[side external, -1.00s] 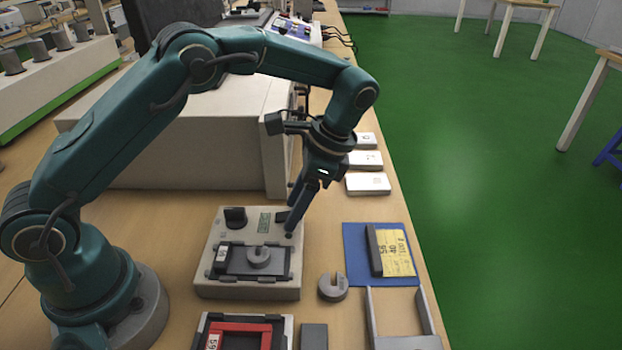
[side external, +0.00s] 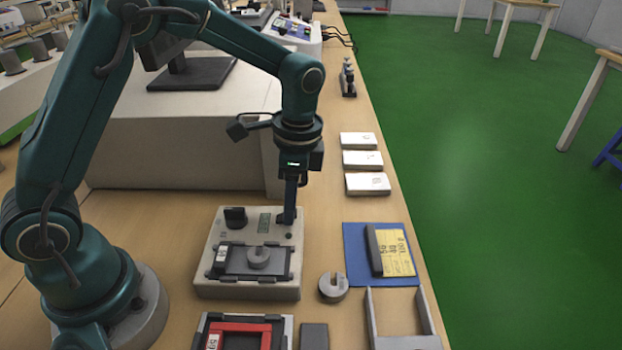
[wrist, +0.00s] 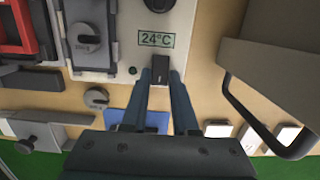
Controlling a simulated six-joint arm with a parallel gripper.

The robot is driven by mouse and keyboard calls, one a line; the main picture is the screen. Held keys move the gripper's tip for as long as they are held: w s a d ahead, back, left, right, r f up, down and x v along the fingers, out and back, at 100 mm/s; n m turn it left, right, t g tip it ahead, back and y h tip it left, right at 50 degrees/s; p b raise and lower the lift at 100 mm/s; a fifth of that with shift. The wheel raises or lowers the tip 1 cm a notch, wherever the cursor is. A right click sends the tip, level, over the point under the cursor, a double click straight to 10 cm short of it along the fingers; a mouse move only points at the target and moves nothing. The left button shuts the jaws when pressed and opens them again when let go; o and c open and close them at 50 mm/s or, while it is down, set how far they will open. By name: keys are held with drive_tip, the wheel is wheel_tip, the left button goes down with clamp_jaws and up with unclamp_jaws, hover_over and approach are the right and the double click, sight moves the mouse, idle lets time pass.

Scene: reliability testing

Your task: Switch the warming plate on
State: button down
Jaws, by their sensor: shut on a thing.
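The warming plate (side external: 207,272) is a pale box on the bench. On its top are a black knob (side external: 235,215), a small green display (side external: 264,222) and a dark framed plate area with a slotted grey weight (side external: 259,257) on it. In the wrist view the display (wrist: 157,40) reads 24°C. A black switch (wrist: 160,68) sits beside the display. My gripper (wrist: 160,78) has one finger on each side of the switch and is shut on it. In the side view my gripper (side external: 287,219) points straight down at the box's far right corner, hiding most of the switch.
A loose slotted weight (side external: 333,288) lies right of the box. A blue mat (side external: 350,245) carries a yellow card (side external: 398,254) and a dark bar. Several white boxes (side external: 367,184) line the bench edge. A large pale housing (side external: 170,140) stands behind.

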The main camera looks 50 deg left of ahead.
drive_tip(key=shift+s+a+t+h, duration=0.15)
drive_tip(key=shift+s+t+h, duration=0.05)
drive_tip(key=shift+t+h, duration=0.35)
drive_tip(key=c, duration=0.7)
unclamp_jaws()
drive_tip(key=shift+a+r, duration=0.1)
drive_tip(key=shift+r, duration=2.5)
drive_tip(key=shift+r, duration=0.1)
